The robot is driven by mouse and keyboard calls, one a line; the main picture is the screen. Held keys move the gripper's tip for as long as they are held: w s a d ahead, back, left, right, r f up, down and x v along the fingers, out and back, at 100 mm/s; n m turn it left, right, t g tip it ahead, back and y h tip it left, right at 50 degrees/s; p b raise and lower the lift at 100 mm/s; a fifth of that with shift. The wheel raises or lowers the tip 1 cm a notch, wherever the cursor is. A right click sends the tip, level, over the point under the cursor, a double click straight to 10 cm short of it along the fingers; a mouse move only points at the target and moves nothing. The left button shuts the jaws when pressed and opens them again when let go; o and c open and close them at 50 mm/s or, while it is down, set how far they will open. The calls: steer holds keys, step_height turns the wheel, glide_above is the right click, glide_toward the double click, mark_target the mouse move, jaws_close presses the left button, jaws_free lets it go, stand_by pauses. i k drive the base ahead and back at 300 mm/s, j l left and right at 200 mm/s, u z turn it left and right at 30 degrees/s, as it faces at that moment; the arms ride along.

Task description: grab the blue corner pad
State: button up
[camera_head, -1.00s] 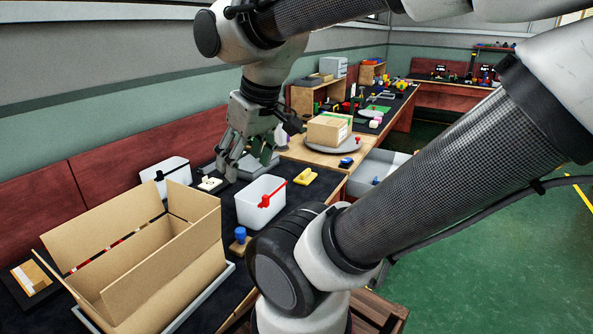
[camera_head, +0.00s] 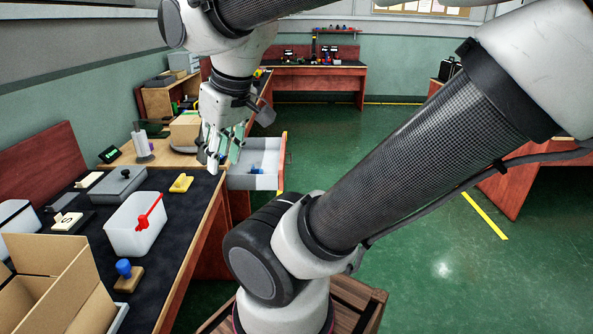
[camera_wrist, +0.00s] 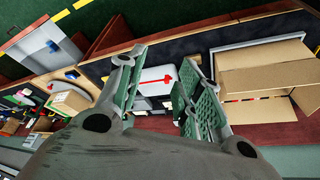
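A small blue piece (camera_head: 257,170) lies inside the open grey drawer (camera_head: 268,156); it looks like the blue corner pad, but it is too small to make out its shape. In the wrist view the blue piece (camera_wrist: 53,46) shows at the upper left, inside the drawer (camera_wrist: 35,52). My gripper (camera_head: 226,150) hangs above the bench edge, just left of the drawer and apart from the blue piece. In the wrist view my gripper (camera_wrist: 158,80) has its green-padded fingers spread, with nothing held between them.
A white bin (camera_head: 124,238) with a red handle, a yellow piece (camera_head: 181,183) and a blue-knobbed wooden stamp (camera_head: 127,280) stand on the dark bench. An open cardboard box (camera_head: 60,287) is at the lower left. A parcel (camera_head: 184,133) sits behind my gripper. Green floor right of the drawer is clear.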

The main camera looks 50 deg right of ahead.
mark_target(254, 170)
steer(key=i+l+z, duration=0.1)
steer(key=z, duration=1.15)
steer(key=i+l+u, duration=0.1)
steer(key=i+l, duration=0.2)
steer(key=i+l+u, duration=0.15)
steer(key=i+l, duration=0.15)
steer(key=i+l+u, duration=0.1)
steer(key=i+l, duration=0.15)
steer(key=i+l+u, duration=0.1)
steer(key=i+l, duration=0.15)
steer(key=l, duration=0.2)
steer(key=i+l+u, duration=0.25)
steer(key=i+l, duration=0.2)
steer(key=l, duration=0.3)
steer(key=i+l+u, duration=0.1)
steer(key=i+l, duration=0.15)
steer(key=l, duration=0.2)
steer(key=i+l+u, duration=0.15)
steer(key=l, duration=0.3)
